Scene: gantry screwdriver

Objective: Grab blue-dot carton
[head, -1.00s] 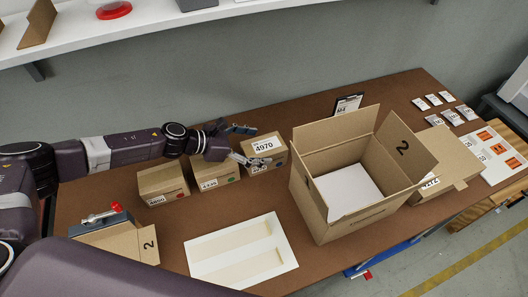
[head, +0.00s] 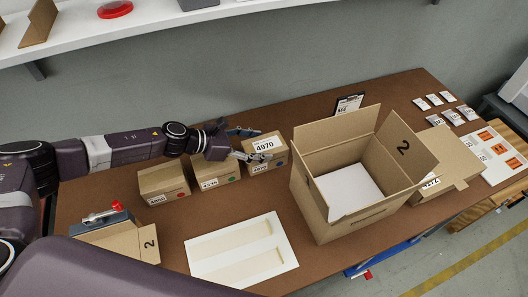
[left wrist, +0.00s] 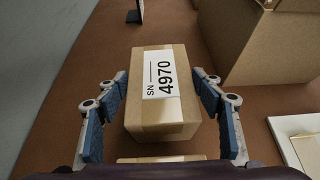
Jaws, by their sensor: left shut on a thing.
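The blue-dot carton (head: 267,149) is a small brown box with a white label reading 4970, rightmost of the row of small cartons in the head view. Its blue dot shows small on the front face. In the left wrist view the carton (left wrist: 165,92) lies between the fingers, label upward. The carton still rests on the table. My right gripper is not in view.
A green-dot carton (head: 216,172) and a red-dot carton (head: 163,184) stand to the left. A large open box (head: 335,200) stands close on the right. A white board (head: 215,245) lies in front on the brown table. A shelf (head: 200,22) runs above.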

